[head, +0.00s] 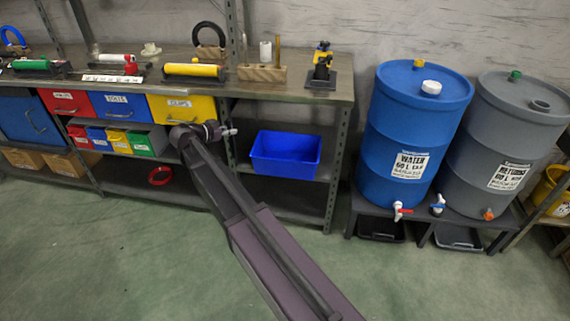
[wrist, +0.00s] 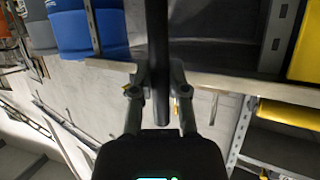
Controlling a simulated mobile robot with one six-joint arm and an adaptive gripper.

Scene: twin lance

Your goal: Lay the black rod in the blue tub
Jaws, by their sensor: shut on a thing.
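The black rod (wrist: 157,35) is between the two fingers of my gripper (wrist: 158,76) in the wrist view. The fingers are shut on it near one end, and its other end runs out of the top of the picture. In the head view my gripper (head: 229,132) is in front of the bench, to the left of the blue tub. I cannot make out the rod for certain there. The blue tub (head: 286,155) stands on the shelf under the bench top. Its inside is mostly out of sight, and I see nothing in it.
The bench top (head: 345,92) is above the tub, and a bench post (head: 336,165) stands to its right. Drawers, including a yellow one (head: 182,109), are left of my gripper. A blue barrel (head: 408,140) and a grey barrel (head: 505,150) stand at the right. The front floor is clear.

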